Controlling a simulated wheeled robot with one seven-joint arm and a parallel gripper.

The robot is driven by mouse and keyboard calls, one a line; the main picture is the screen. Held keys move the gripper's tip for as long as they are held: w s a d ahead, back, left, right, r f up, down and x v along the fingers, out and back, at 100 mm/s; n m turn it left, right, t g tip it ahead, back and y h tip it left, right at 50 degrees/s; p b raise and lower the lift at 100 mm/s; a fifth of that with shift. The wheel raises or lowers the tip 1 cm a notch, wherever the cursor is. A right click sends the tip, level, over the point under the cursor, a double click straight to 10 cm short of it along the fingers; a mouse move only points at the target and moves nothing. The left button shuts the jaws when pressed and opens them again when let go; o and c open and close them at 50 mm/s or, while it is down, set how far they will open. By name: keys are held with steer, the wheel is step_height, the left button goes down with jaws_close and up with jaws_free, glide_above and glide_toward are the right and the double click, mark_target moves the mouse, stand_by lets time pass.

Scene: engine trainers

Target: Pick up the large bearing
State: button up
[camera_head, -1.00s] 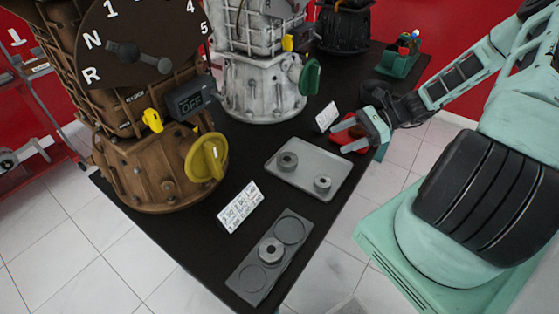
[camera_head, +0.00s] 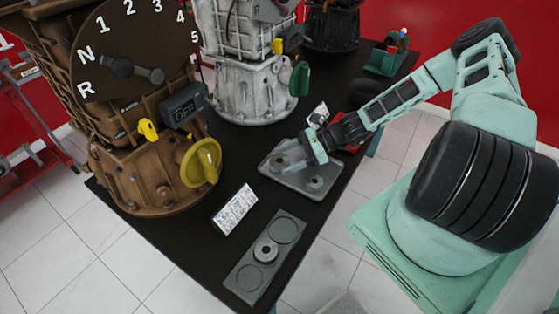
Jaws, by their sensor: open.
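A grey tray (camera_head: 296,184) lies on the black table and holds two grey ring-shaped bearings. The left one, the large bearing (camera_head: 280,160), looks wider than the small bearing (camera_head: 314,183) at the right. My gripper (camera_head: 309,156) is open over the tray, just right of the large bearing and above the small one. Its fingers point down and left, with no bearing seen between them. I cannot tell its exact height above the tray.
A grey plate (camera_head: 246,277) with round recesses lies nearer, with another bearing (camera_head: 266,251) in its middle recess. The brown engine trainer (camera_head: 150,180) and white engine trainer (camera_head: 248,88) stand left and behind.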

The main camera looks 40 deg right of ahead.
steer(key=shift+w+a+f, duration=0.2)
steer(key=shift+a, duration=0.2)
steer(key=c, duration=1)
steer(key=shift+o, duration=0.2)
